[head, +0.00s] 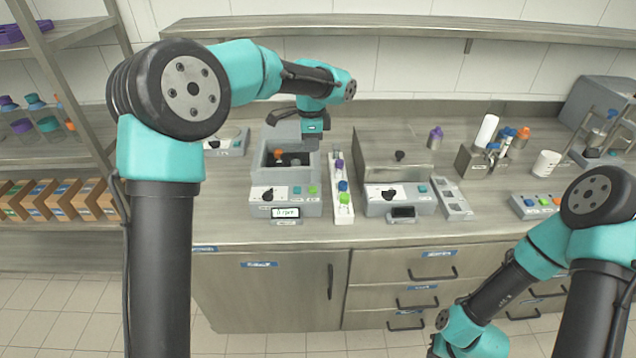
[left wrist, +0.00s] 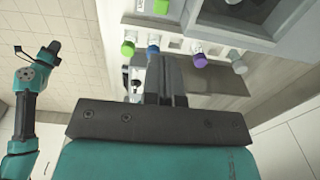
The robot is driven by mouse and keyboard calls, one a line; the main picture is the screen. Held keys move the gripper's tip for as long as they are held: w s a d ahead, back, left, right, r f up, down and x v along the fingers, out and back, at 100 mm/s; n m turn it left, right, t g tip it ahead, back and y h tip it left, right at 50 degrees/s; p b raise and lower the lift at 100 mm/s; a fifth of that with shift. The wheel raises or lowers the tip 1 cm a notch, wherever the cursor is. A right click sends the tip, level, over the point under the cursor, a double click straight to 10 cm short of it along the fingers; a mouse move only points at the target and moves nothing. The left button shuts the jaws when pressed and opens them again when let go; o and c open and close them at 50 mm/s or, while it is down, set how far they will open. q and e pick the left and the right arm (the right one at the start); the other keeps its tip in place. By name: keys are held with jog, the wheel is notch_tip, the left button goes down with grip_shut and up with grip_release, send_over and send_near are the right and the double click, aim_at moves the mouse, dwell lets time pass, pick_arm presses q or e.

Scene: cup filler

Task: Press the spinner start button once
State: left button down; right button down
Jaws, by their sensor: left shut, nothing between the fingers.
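The spinner (head: 262,207) is the grey box left of centre on the bench, with an open chamber. Its front panel has a dark knob, a blue-green button (head: 297,190) and a green button (head: 312,189); the display (head: 286,212) seems to read 0 rpm. I cannot read which button is start. My left gripper (head: 312,140) is above the back right of the spinner, shut and empty, apart from the buttons. Its closed fingers show in the left wrist view (left wrist: 165,75). My right gripper (left wrist: 52,48) is small at the left of that view, its jaws unclear.
A white rack (head: 344,212) with green, blue and purple capped vials stands right beside the spinner. A lidded grey device (head: 395,150) is right of it. A small panel device (head: 228,143) is behind left. The bench front edge is mostly clear.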

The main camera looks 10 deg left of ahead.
aim_at(312, 189)
pick_arm(q)
jog(key=shift+a, duration=0.1)
dwell(0.3)
notch_tip(312, 189, down, 14)
jog(key=shift+r, duration=0.1)
dwell(0.6)
jog(key=shift+s+f, duration=0.1)
jog(key=shift+f, duration=1.15)
jog(key=shift+r, duration=0.1)
notch_tip(312, 189, up, 15)
dwell(0.4)
